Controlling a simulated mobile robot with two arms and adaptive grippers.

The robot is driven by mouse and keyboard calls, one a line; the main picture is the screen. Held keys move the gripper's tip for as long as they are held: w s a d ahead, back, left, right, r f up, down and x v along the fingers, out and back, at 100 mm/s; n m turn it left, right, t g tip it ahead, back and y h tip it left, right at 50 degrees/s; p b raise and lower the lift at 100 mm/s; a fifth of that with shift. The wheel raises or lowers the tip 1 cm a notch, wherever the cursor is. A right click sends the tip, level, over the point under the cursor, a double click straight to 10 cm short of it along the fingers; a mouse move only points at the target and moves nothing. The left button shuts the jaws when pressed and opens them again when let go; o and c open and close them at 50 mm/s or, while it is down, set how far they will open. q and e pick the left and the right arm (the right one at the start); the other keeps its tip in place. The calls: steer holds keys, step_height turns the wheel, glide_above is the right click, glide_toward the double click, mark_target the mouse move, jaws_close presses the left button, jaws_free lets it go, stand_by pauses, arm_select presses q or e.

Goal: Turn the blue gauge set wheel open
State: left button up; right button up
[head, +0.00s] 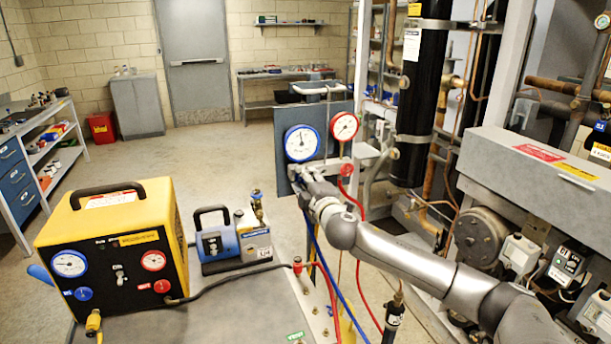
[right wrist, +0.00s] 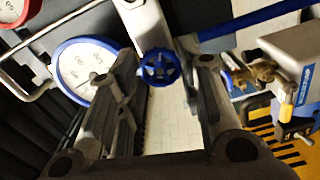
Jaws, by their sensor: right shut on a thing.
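The gauge set hangs on a dark panel (head: 262,150), with a blue-rimmed gauge (head: 301,143) on the left and a red-rimmed gauge (head: 344,126) on the right. The blue-rimmed gauge also shows in the right wrist view (right wrist: 84,70). My right gripper (head: 304,178) is at the manifold just below the blue-rimmed gauge. In the right wrist view the blue wheel (right wrist: 160,67) sits between its fingers, and the gripper is shut on it. The wheel is hidden behind my gripper in the head view. My left gripper is not in view.
A yellow machine (head: 120,245) and a blue-grey pump (head: 235,243) stand on the grey bench top at left. Blue and red hoses (head: 330,262) hang below the manifold. A black cylinder (head: 420,100) and compressor rack pipes stand at right.

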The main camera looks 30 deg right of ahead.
steer(key=n+p, duration=1.1)
steer(key=n, duration=0.9)
steer(key=shift+f+p, duration=0.1)
steer(key=shift+p, duration=0.25)
steer(key=o, duration=1)
steer(key=shift+o, duration=0.2)
steer(key=v, duration=1.2)
